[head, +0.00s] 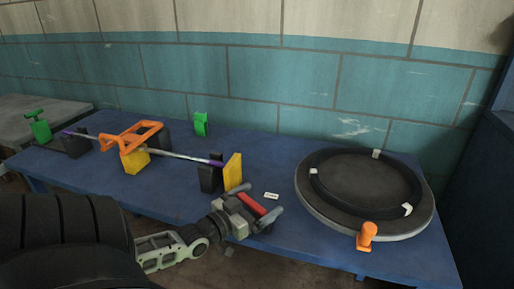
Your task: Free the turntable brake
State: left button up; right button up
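The turntable (312,210) is a round grey disc with a raised black ring and small white blocks on it, at the right end of the blue table. An orange knob (366,235) stands at its near rim; I take it for the brake handle. Whether the brake is engaged cannot be seen. My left gripper (260,205) is over the table's front edge, left of the turntable and apart from it. Its two grey fingers are spread, with a red bar showing between them. I see nothing clearly gripped. My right gripper is not in view.
On the blue table (170,200), a thin rod (183,156) lies across black supports, with an orange frame (132,137), yellow blocks (233,172) and a green piece (200,124) nearby. A tiled wall is behind.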

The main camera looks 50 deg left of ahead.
pick_arm(q)
jog(key=s+p, duration=0.1)
jog(key=s, duration=1.5)
jog(key=shift+d, duration=0.2)
